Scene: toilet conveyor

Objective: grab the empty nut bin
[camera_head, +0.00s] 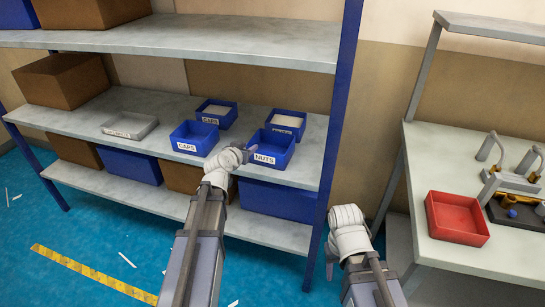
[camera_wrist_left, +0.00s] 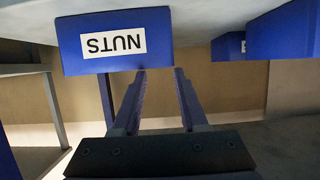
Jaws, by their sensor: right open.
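The blue bin labelled NUTS (camera_head: 279,161) stands at the front edge of the middle shelf, near its right end. Its inside looks bare blue. My left gripper (camera_head: 248,153) is at the bin's front left corner. In the left wrist view, which is upside down, the NUTS bin (camera_wrist_left: 80,61) shows close, and my left gripper (camera_wrist_left: 158,72) has its two fingers apart with nothing between them. I cannot tell whether a finger touches the bin. My right gripper (camera_head: 329,266) is open and low, between the shelf and the workbench, partly hidden by its wrist.
A blue CAPS bin (camera_head: 187,148) stands left of the NUTS bin, with filled blue bins (camera_head: 209,122) (camera_head: 276,128) behind. A grey tray (camera_head: 130,135) lies further left. The upper shelf (camera_head: 220,57) hangs above. A workbench (camera_head: 425,252) with a red bin (camera_head: 458,238) stands right.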

